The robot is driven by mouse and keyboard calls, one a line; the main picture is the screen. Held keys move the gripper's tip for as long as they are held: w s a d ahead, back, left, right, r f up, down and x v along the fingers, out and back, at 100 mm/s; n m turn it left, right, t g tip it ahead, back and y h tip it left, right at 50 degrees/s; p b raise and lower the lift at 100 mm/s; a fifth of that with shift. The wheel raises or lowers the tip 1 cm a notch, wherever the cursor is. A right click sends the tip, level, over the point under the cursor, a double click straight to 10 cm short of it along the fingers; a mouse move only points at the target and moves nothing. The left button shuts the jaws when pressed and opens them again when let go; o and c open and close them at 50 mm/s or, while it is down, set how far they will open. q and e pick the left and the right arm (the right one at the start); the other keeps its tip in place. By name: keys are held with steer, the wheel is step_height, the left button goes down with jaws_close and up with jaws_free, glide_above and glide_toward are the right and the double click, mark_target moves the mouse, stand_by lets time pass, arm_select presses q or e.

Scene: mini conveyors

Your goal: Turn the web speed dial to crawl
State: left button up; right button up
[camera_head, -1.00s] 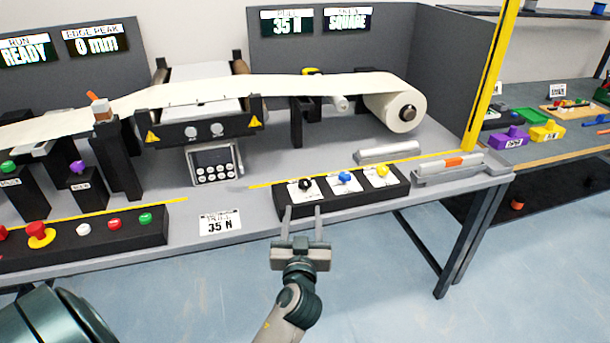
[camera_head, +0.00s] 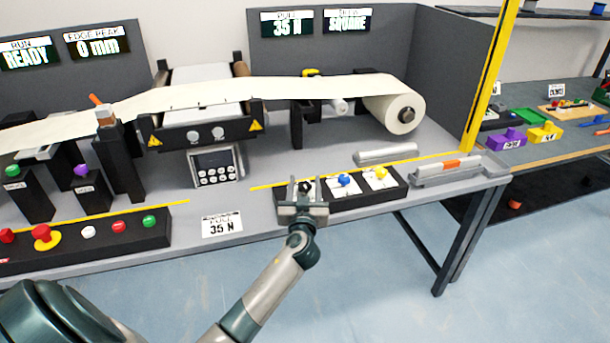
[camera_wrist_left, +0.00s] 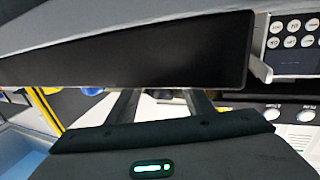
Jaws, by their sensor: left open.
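Three dials sit on white plates along a black panel (camera_head: 400,191) at the table's front edge: a black dial (camera_head: 306,186), a blue dial (camera_head: 345,180) and a yellow dial (camera_head: 381,173). Their labels are too small to read, so I cannot tell which is the web speed dial. My left gripper (camera_head: 304,181) is open at the black dial, its fingers on either side of it in the head view. Contact cannot be told. In the left wrist view the fingers (camera_wrist_left: 162,104) are apart; the blue dial (camera_wrist_left: 92,91) shows beside them. My right gripper is out of view.
A button panel (camera_head: 120,243) with several coloured buttons lies to the left. A card reading 35 N (camera_head: 222,224) lies between the panels. A web roll (camera_head: 393,112) and a keypad box (camera_head: 215,166) stand behind. A yellow post (camera_head: 488,75) rises at the right.

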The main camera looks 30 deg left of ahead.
mark_target(305, 182)
arm_select(q)
steer(key=shift+x, duration=1.6)
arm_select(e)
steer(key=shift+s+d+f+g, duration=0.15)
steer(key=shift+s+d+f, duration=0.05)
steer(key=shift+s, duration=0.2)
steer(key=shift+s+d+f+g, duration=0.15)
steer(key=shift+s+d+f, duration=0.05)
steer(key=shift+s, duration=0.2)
arm_select(q)
steer(key=shift+c, duration=0.4)
steer(key=c, duration=1)
steer(key=shift+o, duration=0.2)
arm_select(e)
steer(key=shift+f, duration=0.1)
